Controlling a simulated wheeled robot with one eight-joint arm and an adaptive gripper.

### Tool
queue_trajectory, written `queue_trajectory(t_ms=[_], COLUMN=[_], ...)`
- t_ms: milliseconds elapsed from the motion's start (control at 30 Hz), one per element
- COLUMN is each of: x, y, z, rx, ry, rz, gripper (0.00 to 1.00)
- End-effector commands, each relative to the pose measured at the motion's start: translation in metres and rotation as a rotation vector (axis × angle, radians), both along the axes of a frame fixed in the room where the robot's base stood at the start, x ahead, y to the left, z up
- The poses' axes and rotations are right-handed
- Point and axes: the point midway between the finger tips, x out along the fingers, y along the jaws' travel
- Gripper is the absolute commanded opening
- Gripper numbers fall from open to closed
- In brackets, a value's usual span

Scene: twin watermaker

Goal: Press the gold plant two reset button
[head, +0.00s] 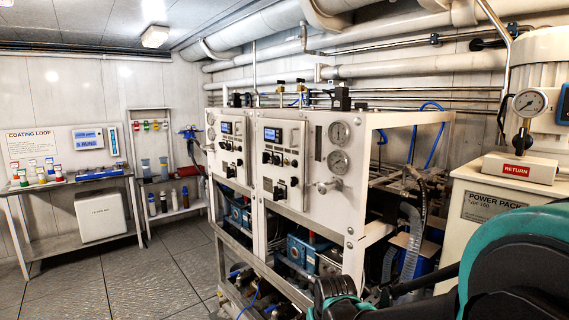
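Two white watermaker plant panels stand side by side in the head view, the nearer one (318,139) at the middle and the farther one (218,162) to its left. Each has a small blue-lit display, dark knobs and round gauges. The nearer display (272,134) has small controls (281,159) below it. I cannot make out a gold reset button or a plant number at this size. Black and teal parts of my arm fill the lower right. My gripper's fingertips do not show.
A power pack (487,222) with a red RETURN label and a gauge (529,103) stands at the right, near my arm. Hoses (411,240) hang beside the plant frame. A bench (60,186) with bottles and a shelf stand at the far left. The left floor (137,282) is clear.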

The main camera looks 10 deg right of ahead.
Motion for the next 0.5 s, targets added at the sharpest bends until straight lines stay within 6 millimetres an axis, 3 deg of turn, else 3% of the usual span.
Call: queue_trajectory(t_ms=[33, 200, 500], x=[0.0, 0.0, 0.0], y=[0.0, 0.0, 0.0], z=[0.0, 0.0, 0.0], rx=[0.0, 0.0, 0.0], ry=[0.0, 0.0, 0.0], rz=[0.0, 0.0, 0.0], gripper=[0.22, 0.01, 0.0])
